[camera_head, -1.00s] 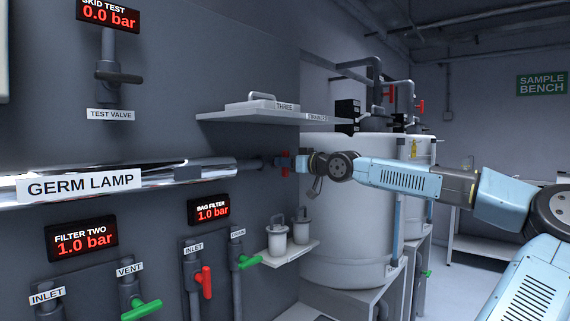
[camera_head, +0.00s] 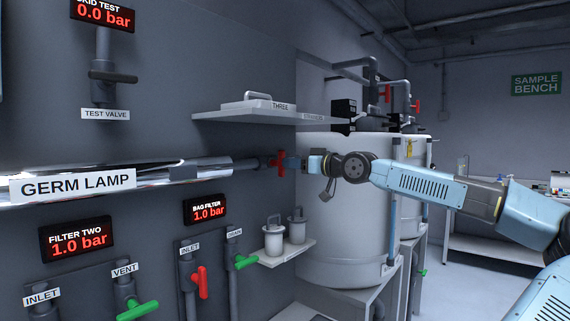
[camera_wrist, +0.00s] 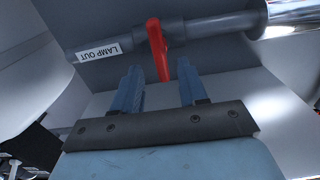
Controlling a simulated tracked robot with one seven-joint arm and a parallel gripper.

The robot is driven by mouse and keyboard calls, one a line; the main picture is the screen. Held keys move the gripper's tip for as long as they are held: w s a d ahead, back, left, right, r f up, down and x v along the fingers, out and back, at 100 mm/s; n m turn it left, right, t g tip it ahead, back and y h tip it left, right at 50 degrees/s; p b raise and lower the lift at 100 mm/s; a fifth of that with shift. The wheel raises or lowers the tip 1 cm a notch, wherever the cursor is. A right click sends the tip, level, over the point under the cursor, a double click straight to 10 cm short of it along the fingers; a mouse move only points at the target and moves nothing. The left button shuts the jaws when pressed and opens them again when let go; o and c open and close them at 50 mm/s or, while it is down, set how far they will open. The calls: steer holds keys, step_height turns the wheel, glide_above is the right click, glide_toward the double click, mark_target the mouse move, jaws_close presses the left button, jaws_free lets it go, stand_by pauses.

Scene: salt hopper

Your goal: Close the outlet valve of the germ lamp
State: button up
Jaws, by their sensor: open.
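The germ lamp (camera_head: 205,170) is a shiny horizontal tube on the wall in the head view, with a GERM LAMP label at left. Its outlet valve has a red handle (camera_head: 280,163) at the right end of the pipe. In the wrist view the red handle (camera_wrist: 157,50) lies across the grey pipe, beside a LAMP OUT label (camera_wrist: 99,52). My gripper (camera_wrist: 160,85) is open, with blue fingers either side of the handle's lower end. I cannot tell whether they touch it. In the head view my gripper (camera_head: 293,163) is right beside the handle.
A shelf (camera_head: 225,117) with a lidded box is above the valve. A large white tank (camera_head: 345,225) stands close behind my wrist. The bag filter valves (camera_head: 202,282) are lower left.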

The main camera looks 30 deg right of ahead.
steer(key=v, duration=0.8)
steer(key=shift+s, duration=0.15)
steer(key=s+a+g+h, duration=0.3)
steer(key=s+a, duration=1)
steer(key=s, duration=0.1)
steer(key=s+a+f+m+g+h, duration=0.1)
steer(key=s+a+f+m+g, duration=0.1)
steer(key=a+f, duration=0.4)
steer(key=s+a+f+m+g+h, duration=0.1)
steer(key=s+a+f+g, duration=0.3)
steer(key=f, duration=0.8)
steer(key=a+g+h, duration=0.1)
steer(key=a+g, duration=0.1)
steer(key=a, duration=0.1)
steer(key=shift+s+f+m, duration=0.25)
steer(key=shift+f+m, duration=0.05)
steer(key=shift+m, duration=0.1)
